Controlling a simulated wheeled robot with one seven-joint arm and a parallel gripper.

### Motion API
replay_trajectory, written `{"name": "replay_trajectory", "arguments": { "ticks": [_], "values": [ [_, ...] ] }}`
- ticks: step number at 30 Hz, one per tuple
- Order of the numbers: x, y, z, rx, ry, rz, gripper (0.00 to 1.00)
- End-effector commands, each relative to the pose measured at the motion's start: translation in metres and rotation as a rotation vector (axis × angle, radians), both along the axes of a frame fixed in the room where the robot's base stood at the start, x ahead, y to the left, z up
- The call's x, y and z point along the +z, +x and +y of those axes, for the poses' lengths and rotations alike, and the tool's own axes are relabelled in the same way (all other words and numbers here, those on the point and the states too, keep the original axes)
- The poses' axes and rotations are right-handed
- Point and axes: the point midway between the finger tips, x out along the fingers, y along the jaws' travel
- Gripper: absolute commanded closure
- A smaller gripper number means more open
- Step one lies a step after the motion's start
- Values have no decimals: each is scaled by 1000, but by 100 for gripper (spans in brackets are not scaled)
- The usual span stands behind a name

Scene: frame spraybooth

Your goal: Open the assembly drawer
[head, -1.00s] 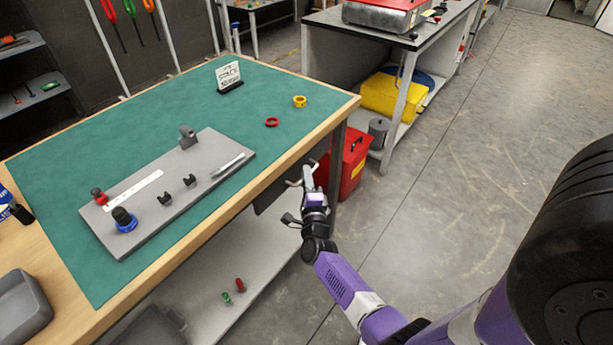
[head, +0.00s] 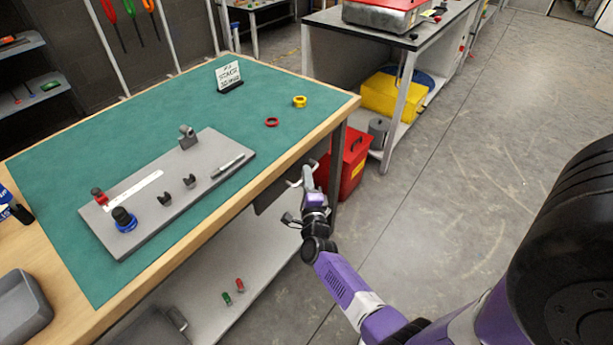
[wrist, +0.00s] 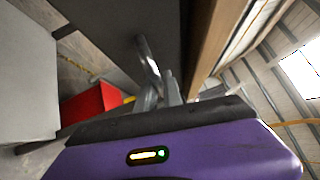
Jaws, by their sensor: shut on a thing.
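The assembly drawer (head: 275,189) shows as a dark front under the near right edge of the bench, and no gap is clear at its edge. In the wrist view the dark drawer front (wrist: 105,28) carries a bright metal bar handle (wrist: 147,58). My gripper (head: 301,178) is at the drawer front, beside the bench's right corner. In the wrist view my gripper's fingers (wrist: 162,92) are shut on the handle. The exact contact is partly hidden behind the purple gripper body.
The wooden-edged bench (head: 180,83) carries a grey fixture plate (head: 133,213). A red bin (head: 350,170) stands close behind my gripper, near a bench leg. A lower shelf (head: 215,270) lies under the bench. The floor to the right is open.

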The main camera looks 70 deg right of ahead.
Motion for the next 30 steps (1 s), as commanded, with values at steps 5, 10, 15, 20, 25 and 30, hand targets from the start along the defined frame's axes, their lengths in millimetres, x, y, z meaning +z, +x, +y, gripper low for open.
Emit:
{"name": "replay_trajectory", "arguments": {
  "ticks": [5,10,15,20,25,30],
  "values": [
    [-1,1,1,2,1,2,100],
    [-1,0,1,2,1,2,100],
    [-2,-15,5,2,1,4,100],
    [-2,-48,13,1,1,6,100],
    [-4,-97,25,2,2,7,100],
    [-4,-146,37,4,2,8,100]
  ]
}}
